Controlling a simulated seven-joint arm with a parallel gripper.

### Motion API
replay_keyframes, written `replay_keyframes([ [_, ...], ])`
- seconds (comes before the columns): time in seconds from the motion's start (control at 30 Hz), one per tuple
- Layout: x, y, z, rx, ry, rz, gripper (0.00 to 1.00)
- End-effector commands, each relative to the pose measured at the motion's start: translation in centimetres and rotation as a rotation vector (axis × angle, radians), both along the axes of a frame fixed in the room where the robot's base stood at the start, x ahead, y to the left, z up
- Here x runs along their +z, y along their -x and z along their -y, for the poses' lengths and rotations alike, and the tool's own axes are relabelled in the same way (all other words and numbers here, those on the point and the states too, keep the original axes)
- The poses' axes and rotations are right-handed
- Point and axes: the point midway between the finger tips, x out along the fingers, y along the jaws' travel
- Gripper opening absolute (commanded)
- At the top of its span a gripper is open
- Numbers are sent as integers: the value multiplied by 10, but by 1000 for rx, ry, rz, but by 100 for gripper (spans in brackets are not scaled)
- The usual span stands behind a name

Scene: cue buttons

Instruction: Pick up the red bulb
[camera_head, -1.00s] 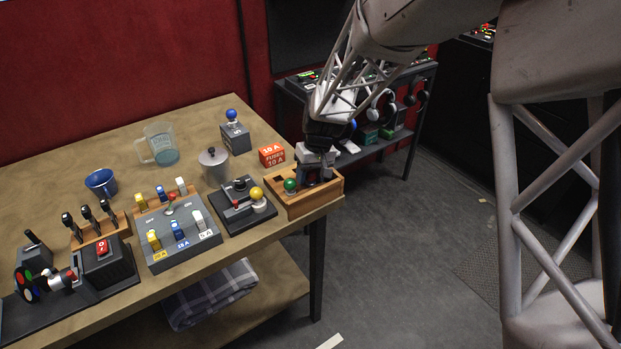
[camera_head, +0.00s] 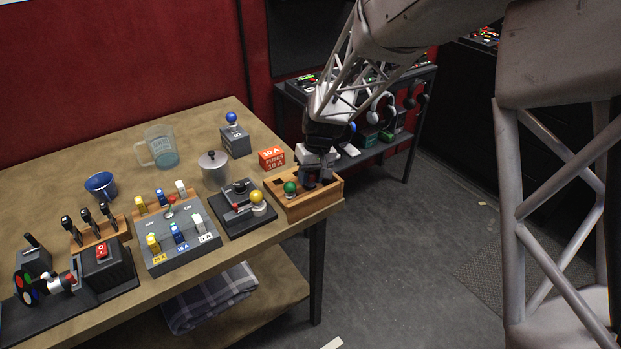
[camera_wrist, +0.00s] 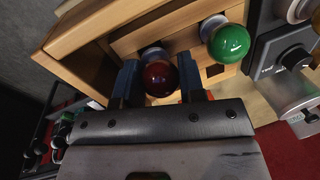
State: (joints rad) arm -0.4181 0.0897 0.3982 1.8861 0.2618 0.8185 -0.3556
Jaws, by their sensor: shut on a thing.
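The red bulb (camera_wrist: 160,79) shows in the wrist view, round and dark red, between my two fingers. My gripper (camera_wrist: 160,85) is shut on it, one finger on each side. The bulb is at the wooden box (camera_wrist: 84,26), close to its wall; I cannot tell whether its base is clear of the box. In the head view my gripper (camera_head: 314,180) is over the right part of the wooden box (camera_head: 318,204) and hides the red bulb. A green bulb (camera_head: 290,188) stands in the box to the left, and it also shows in the wrist view (camera_wrist: 229,43).
A black base with a yellow bulb (camera_head: 257,196) stands left of the box. Behind are a red fuse box (camera_head: 271,158), a metal pot (camera_head: 213,170) and a grey block with a blue bulb (camera_head: 232,117). The table edge is close on the right.

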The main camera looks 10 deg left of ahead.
Motion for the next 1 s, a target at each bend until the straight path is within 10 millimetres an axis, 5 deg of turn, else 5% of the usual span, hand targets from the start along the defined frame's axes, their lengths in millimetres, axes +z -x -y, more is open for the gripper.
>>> replay_keyframes([
  [0.6,81,0,0,0,-1,2,14],
  [1.0,94,0,0,0,0,0,14],
])
